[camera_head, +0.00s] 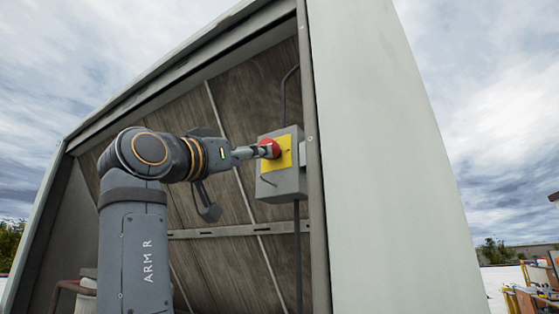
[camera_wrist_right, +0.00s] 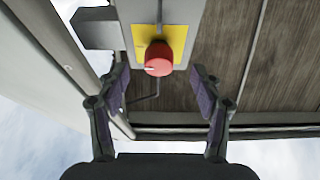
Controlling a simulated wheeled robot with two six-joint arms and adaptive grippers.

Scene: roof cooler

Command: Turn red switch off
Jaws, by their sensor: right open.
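The red switch (camera_head: 269,148) is a round red knob on a yellow plate (camera_head: 284,155), on the front of a grey box (camera_head: 290,183) fixed inside the metal housing. In the right wrist view the red switch (camera_wrist_right: 159,59) sits ahead of my fingers, near the middle, with a small white mark on its left edge. My right gripper (camera_wrist_right: 162,95) is open, one finger on either side below the knob in that view. In the head view my right gripper (camera_head: 254,152) reaches the knob from the left; contact is unclear. My left gripper is not in view.
A pale metal side panel (camera_head: 385,160) stands right of the box. Conduits run above and below the box, and a slotted rail (camera_head: 225,231) crosses the brown panels behind my arm. Orange and blue equipment (camera_head: 535,285) stands far right.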

